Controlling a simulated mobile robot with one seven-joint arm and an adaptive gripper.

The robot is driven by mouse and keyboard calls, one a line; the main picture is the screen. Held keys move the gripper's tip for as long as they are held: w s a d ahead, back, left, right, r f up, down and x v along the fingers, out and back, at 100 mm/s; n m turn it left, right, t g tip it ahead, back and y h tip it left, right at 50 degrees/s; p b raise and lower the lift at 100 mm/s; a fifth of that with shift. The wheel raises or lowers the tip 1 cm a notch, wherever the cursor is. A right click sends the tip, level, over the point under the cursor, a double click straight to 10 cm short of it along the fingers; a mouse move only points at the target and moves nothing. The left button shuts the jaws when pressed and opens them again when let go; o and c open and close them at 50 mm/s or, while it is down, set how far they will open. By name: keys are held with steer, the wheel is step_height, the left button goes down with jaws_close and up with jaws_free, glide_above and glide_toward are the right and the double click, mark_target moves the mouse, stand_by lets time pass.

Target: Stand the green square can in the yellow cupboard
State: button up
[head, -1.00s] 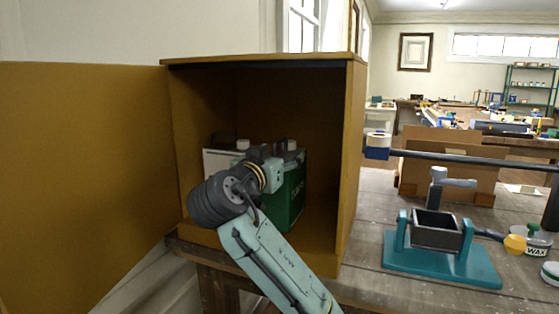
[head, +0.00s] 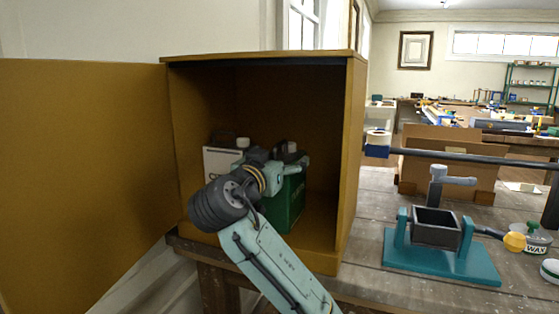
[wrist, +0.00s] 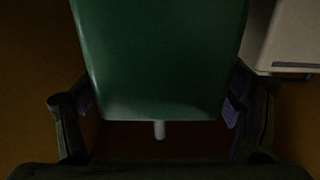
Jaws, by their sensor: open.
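The green square can (head: 287,207) stands upright on the floor of the yellow cupboard (head: 355,160), partly hidden in the head view by my arm. In the wrist view the green can (wrist: 160,60) fills the upper middle. My gripper (wrist: 159,101) is open, with one finger on each side of the can; a narrow dark gap shows beside the left finger, and I cannot tell whether the right finger touches. In the head view my fingers are mostly hidden behind my wrist. The cupboard door (head: 80,170) is swung open to the left.
A white can (head: 218,162) stands inside the cupboard just left of the green can; it also shows in the wrist view (wrist: 285,35). Free floor lies right of the green can. A teal clamp stand (head: 440,255) and a wax tin (head: 530,240) are on the bench outside.

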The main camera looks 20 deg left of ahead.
steer(key=shift+r, duration=0.15)
steer(key=s+b, duration=0.2)
steer(key=s, duration=1)
steer(key=shift+a, duration=0.2)
steer(key=shift+c, duration=0.4)
stand_by(0.4)
